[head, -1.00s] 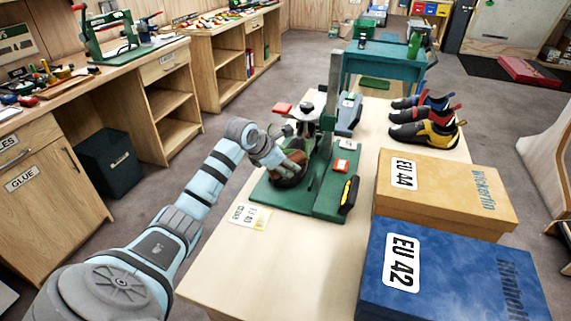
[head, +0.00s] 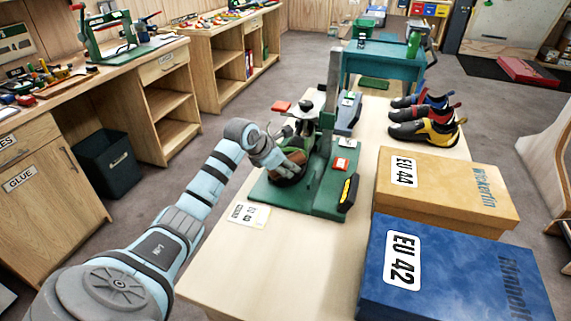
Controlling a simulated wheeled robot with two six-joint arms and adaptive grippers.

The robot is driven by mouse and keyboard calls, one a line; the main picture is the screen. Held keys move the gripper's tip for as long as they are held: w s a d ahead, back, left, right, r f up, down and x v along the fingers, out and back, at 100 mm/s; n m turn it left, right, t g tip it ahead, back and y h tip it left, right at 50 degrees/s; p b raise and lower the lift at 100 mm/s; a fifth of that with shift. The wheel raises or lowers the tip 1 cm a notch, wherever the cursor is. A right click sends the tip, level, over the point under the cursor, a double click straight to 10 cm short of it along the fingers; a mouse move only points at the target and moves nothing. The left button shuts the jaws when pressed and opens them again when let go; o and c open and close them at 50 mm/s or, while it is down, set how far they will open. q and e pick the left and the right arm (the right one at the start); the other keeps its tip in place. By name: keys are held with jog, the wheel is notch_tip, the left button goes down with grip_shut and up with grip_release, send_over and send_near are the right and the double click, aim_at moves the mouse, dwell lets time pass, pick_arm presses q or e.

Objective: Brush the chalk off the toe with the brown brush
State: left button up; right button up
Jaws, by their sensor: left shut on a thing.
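My left gripper (head: 284,161) is over the left part of a green stand (head: 318,196) on the table. It is shut on a brown thing (head: 287,178), which looks like the brown brush and is partly hidden by the fingers. A dark shape with green parts (head: 300,128) is just behind the gripper, by the stand's upright post. I cannot tell clearly whether it is the shoe with the toe. No chalk can be made out at this size. My right gripper is not in view.
A tan EU 44 box (head: 470,196) and a blue EU 42 box (head: 455,285) fill the table's right side. Several climbing shoes (head: 425,130) stand behind them. The table's front left (head: 270,265) is clear.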

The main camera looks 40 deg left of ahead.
pick_arm(q)
jog(key=shift+w+f, duration=0.1)
jog(key=shift+f, duration=0.15)
jog(key=s, duration=0.2)
jog(key=s+d+f, duration=0.1)
jog(key=shift+s+p, duration=0.1)
jog(key=shift+p, duration=0.3)
jog(key=shift+s+d, duration=0.1)
jog(key=shift+s, duration=0.15)
jog(key=shift+f, duration=0.2)
jog(key=w, duration=0.1)
jog(key=w+b, duration=0.1)
jog(key=w+a+r, duration=0.1)
jog(key=shift+w+a+r, duration=0.1)
jog(key=shift+w+r, duration=0.1)
jog(key=shift+w, duration=0.1)
